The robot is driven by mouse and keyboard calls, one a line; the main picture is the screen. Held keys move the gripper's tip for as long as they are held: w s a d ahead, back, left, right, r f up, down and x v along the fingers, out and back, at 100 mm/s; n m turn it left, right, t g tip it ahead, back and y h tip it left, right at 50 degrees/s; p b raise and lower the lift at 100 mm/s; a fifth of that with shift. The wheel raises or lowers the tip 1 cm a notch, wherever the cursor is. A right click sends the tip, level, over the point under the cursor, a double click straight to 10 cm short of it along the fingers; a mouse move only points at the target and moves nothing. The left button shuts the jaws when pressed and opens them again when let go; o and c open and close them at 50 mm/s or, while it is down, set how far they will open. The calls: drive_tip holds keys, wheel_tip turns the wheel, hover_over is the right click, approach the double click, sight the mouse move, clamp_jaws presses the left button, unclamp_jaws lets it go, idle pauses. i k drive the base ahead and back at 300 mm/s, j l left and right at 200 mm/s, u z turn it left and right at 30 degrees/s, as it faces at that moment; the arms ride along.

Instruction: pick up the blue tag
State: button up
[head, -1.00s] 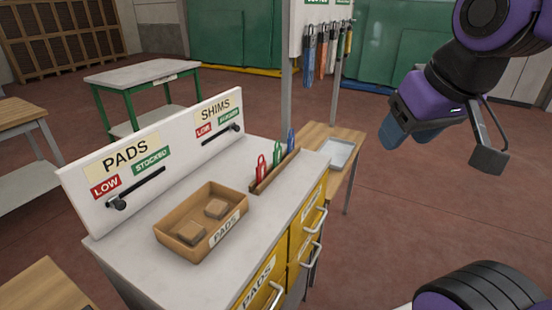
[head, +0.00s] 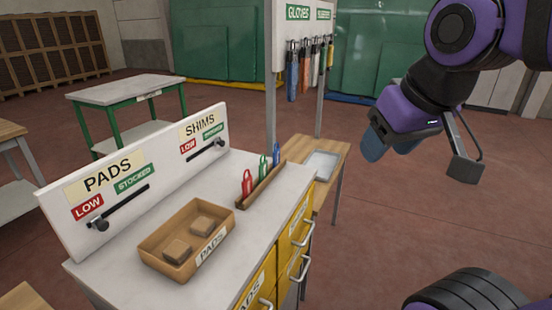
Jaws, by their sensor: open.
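The blue tag (head: 276,153) stands upright at the far end of a small wooden rack (head: 262,186) on the grey-white cabinet top. A green tag (head: 263,168) and a red tag (head: 247,183) stand nearer in the same rack. My gripper (head: 388,148) is in the air to the right of the rack, beyond the cabinet's edge, clear of all the tags. Its blue-grey fingertips point down and to the left, and it is open with nothing seen in it.
A wooden box of pads (head: 152,248) sits on the cabinet top, before a sign board (head: 130,190) with sliders. A wooden side table (head: 333,151) holds a grey tray (head: 321,165). Gloves hang on a stand (head: 291,75) behind. Yellow drawers with handles face right.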

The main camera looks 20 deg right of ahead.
sight(276, 154)
drive_tip(key=u, duration=0.4)
drive_tip(key=i+l+u, duration=0.15)
drive_tip(key=l+u, duration=0.15)
drive_tip(key=i+l+u, duration=0.1)
drive_tip(key=l+u, duration=0.2)
drive_tip(key=l, duration=0.15)
drive_tip(key=l+u, duration=0.25)
drive_tip(key=i+l+u, duration=0.1)
drive_tip(key=l, duration=0.95)
drive_tip(key=i+l+u, duration=0.1)
drive_tip(key=l, duration=1)
drive_tip(key=k, duration=0.15)
drive_tip(key=i, duration=0.15)
